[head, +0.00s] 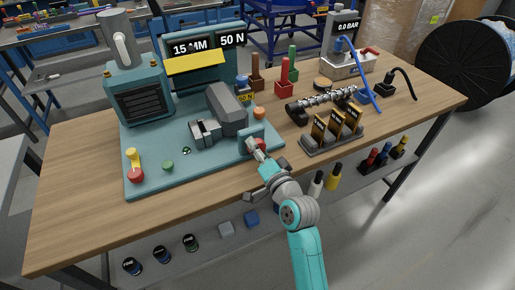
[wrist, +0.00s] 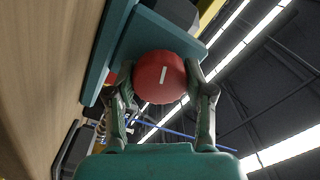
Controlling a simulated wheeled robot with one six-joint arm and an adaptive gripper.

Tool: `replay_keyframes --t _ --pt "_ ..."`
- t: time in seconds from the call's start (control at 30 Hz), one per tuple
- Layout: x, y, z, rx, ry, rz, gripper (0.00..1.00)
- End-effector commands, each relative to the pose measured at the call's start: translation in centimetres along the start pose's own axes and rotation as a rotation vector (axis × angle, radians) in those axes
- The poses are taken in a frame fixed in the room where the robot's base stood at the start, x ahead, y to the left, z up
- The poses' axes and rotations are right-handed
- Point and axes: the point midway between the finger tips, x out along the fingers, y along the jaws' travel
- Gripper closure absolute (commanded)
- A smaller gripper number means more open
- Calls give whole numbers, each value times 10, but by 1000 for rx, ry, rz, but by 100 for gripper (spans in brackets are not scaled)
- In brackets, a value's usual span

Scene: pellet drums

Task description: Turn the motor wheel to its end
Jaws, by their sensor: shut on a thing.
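The motor wheel is a round red knob (wrist: 160,78) with a white line mark, on the front of a teal block (wrist: 148,35). In the wrist view the white line stands nearly upright, leaning slightly right. My gripper (wrist: 160,95) has a finger on each side of the knob and is shut on it. In the head view my gripper (head: 257,150) is at the right front corner of the teal machine (head: 210,158), and only a little red of the knob shows behind it.
A rack with gold-faced cards (head: 335,130) stands right of my gripper, with a dark screw (head: 318,102) behind it. A red button (head: 136,176) and a green button (head: 168,165) sit at the machine's left front. The wooden table (head: 90,225) is bare along its front edge.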

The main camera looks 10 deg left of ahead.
Motion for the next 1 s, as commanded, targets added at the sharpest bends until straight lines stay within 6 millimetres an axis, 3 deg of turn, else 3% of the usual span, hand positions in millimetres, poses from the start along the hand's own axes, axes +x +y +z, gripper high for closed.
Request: replay_keyframes --t 0.5,1.0 --pt "0 0 0 386 0 1 82" --pt "0 1 0 489 0 2 82"
